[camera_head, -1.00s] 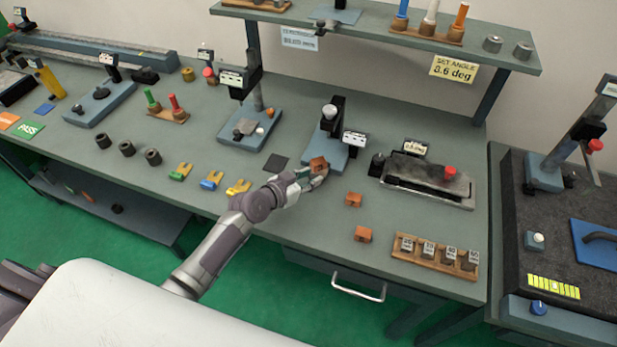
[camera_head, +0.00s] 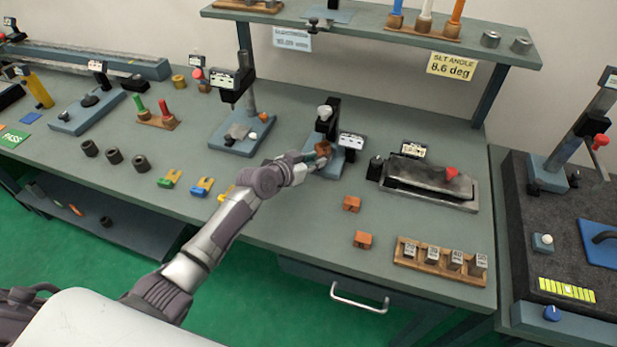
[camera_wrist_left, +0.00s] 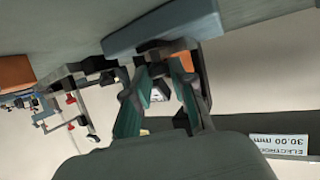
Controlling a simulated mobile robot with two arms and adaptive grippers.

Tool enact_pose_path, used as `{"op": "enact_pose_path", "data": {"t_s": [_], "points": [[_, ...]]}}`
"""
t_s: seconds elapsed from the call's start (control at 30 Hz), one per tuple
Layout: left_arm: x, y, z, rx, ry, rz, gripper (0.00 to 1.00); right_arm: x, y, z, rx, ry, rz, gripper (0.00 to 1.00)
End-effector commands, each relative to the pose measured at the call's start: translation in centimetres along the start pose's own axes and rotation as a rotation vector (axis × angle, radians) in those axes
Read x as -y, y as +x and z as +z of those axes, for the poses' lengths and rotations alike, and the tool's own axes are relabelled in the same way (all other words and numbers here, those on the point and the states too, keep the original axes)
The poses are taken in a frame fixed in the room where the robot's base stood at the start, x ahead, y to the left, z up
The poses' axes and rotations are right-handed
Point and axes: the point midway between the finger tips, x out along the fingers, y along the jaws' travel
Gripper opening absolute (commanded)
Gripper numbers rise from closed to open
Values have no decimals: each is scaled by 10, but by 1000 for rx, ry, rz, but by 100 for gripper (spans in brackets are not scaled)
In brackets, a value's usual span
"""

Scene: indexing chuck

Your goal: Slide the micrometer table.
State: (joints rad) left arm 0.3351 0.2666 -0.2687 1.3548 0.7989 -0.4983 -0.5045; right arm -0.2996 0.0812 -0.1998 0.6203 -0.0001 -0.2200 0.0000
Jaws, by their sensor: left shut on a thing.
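My left gripper (camera_head: 314,160) is at the front of a small blue-based stand (camera_head: 342,160) with a dark column, a pale knob and a digital display. It is shut on a small brown-orange block (camera_head: 323,148), held over or against the stand's base; I cannot tell whether they touch. In the left wrist view, upside down, my gripper's teal-padded fingers (camera_wrist_left: 160,82) point at the stand's blue base (camera_wrist_left: 165,30); the held block is not clear there. No part is plainly labelled as the micrometer table. My right gripper is not in view.
Two orange blocks (camera_head: 351,203) (camera_head: 363,239) lie on the bench to the right. Beyond them are a wooden rack (camera_head: 440,262) of weights and a dark metal fixture (camera_head: 430,180) with a red knob. A taller gauge stand (camera_head: 235,140) is at left. An overhead shelf (camera_head: 370,30) spans the back.

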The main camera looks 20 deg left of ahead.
Motion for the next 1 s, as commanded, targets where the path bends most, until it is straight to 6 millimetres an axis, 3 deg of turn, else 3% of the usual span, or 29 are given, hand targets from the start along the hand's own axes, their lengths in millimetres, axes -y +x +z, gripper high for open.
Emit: {"op": "enact_pose_path", "data": {"t_s": [0.27, 0.3, 0.43, 0.77, 1.0], "points": [[2, 1, -3, -1, 1, -4, 0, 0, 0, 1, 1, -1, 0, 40], [2, 1, -3, -2, 1, -4, 25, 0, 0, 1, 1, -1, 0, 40], [2, 1, -3, -2, 2, -4, 47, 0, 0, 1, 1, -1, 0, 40], [2, -1, -1, 0, 1, -3, 47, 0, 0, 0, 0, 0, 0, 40], [2, -30, -1, 0, 4, -3, 47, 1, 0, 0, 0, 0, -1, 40]]}}
